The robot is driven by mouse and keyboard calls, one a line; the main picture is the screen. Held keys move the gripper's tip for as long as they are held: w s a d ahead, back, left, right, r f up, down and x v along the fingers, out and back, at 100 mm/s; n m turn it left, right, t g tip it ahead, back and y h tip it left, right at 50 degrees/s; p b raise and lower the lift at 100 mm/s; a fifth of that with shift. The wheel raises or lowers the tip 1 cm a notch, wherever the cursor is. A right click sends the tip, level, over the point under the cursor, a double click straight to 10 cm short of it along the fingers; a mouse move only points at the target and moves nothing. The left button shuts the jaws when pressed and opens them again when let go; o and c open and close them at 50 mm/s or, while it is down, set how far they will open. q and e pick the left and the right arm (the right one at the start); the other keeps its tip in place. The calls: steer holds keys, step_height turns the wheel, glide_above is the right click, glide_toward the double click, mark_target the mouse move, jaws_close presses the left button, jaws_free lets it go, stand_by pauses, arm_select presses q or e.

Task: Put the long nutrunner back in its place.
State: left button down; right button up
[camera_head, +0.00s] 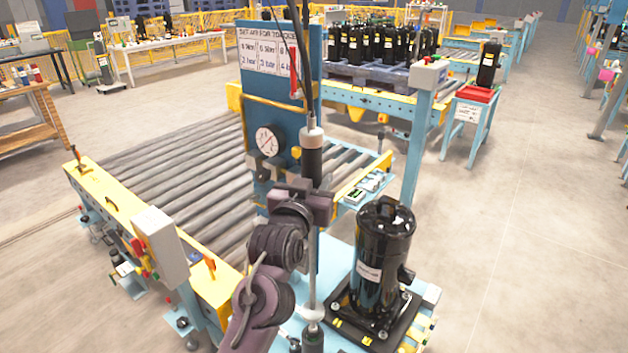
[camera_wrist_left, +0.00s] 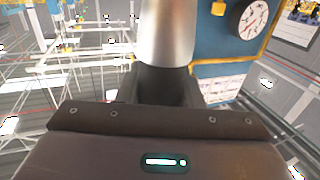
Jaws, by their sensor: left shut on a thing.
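The long nutrunner (camera_head: 312,160) hangs upright in the head view, with a pale collar, a dark grip and a long thin silver shaft running down. My left gripper (camera_head: 314,198) is shut on it below the dark grip. In the left wrist view the nutrunner's silver body (camera_wrist_left: 168,35) rises between the dark fingers (camera_wrist_left: 167,88). The shaft's lower end is beside the black compressor (camera_head: 380,265), to its left; I cannot tell whether it touches anything. My right gripper is not in view.
A blue panel (camera_head: 268,105) with a gauge and a sign stands just behind the nutrunner. A roller conveyor (camera_head: 185,185) lies to the left, with a grey box (camera_head: 160,247) at its near edge. A pallet of black compressors stands behind.

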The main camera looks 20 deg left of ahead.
mark_target(311, 233)
arm_select(q)
steer(key=shift+f+b, duration=3.2)
steer(key=shift+f, duration=2.1)
stand_by(1.3)
steer(key=c, duration=0.9)
jaws_free()
steer(key=shift+s, duration=0.1)
steer(key=shift+f, duration=0.35)
steer(key=shift+s, duration=0.3)
steer(key=s, duration=0.2)
steer(key=s+b, duration=0.1)
steer(key=s, duration=0.1)
steer(key=s+b, duration=0.1)
steer(key=s, duration=0.2)
steer(key=shift+r, duration=0.3)
